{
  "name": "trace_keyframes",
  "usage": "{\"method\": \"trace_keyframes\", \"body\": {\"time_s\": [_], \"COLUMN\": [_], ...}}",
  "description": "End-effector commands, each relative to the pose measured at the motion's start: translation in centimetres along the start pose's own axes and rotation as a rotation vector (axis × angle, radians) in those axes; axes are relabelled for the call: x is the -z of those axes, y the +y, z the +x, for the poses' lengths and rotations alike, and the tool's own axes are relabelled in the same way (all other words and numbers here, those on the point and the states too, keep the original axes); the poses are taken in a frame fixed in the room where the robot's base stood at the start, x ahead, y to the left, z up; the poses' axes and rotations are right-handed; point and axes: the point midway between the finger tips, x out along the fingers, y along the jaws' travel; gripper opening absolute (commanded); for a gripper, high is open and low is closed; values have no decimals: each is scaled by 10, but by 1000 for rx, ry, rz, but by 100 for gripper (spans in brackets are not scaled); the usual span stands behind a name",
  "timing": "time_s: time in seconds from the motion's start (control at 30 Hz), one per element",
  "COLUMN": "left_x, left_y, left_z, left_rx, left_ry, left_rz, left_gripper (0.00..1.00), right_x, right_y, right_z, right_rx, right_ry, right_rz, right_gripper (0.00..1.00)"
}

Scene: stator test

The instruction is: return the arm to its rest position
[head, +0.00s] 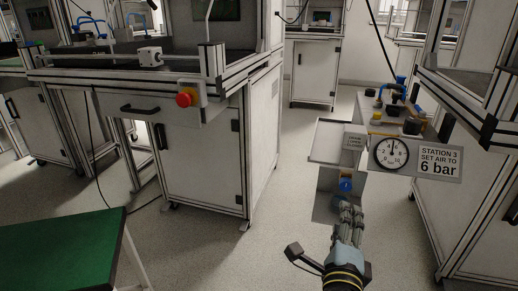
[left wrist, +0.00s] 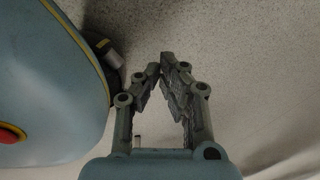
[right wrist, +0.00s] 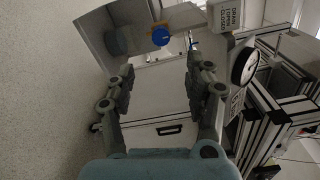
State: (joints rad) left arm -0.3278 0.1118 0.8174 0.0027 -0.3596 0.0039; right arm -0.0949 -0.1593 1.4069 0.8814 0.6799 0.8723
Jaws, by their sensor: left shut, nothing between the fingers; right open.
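My left gripper (left wrist: 164,62) shows only in the left wrist view. Its fingertips meet and hold nothing, above the pale floor. The left arm is not in the head view.
A pressure gauge (head: 392,153) and a "6 bar" sign (head: 438,164) are right of the cabinet. A workbench with a red button (head: 184,99) stands at left. A green-topped table (head: 70,250) is at the lower left. Open floor (head: 230,260) lies between.

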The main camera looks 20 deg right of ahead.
Motion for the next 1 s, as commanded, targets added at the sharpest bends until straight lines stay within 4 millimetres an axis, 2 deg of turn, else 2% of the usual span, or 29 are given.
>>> {"method": "trace_keyframes", "body": {"time_s": [0.07,0.13,0.17,0.27,0.3,0.37,0.4,0.47,0.5,0.6,0.7,0.8,0.9,1.0], "left_x": [3,10,12,11,10,8,6,4,2,-2,-7,-12,-15,-15], "left_y": [0,0,0,3,4,6,7,8,9,11,13,14,15,14], "left_z": [-5,-17,-25,-44,-50,-56,-60,-65,-68,-73,-76,-76,-74,-74], "left_rx": [0,-2,-3,-8,-10,-13,-14,-17,-18,-21,-24,-25,-25,-25], "left_ry": [5,14,16,17,17,19,18,20,20,20,21,20,22,29], "left_rz": [-1,-3,-5,-9,-10,-12,-13,-14,-14,-15,-16,-15,-15,-14], "left_gripper": [0,0,0,0,0,0,0,0,0,0,0,0,0,0], "right_x": [2,11,20,47,59,81,98,125,144,197,247,286,312,322], "right_y": [-4,-9,-5,40,64,98,119,146,161,189,204,210,212,212], "right_z": [-2,-7,-14,-49,-67,-98,-121,-156,-180,-241,-298,-342,-375,-389], "right_rx": [-2,-15,-37,-188,-262,-375,-449,-554,-622,-782,-922,-1025,-1092,-1111], "right_ry": [0,-4,-13,-133,-200,-306,-380,-491,-567,-767,-973,-1168,-1339,-1465], "right_rz": [-4,-34,-74,-335,-465,-661,-784,-957,-1064,-1311,-1515,-1668,-1773,-1845], "right_gripper": [53,53,53,53,53,53,53,53,53,53,53,53,53,53]}}
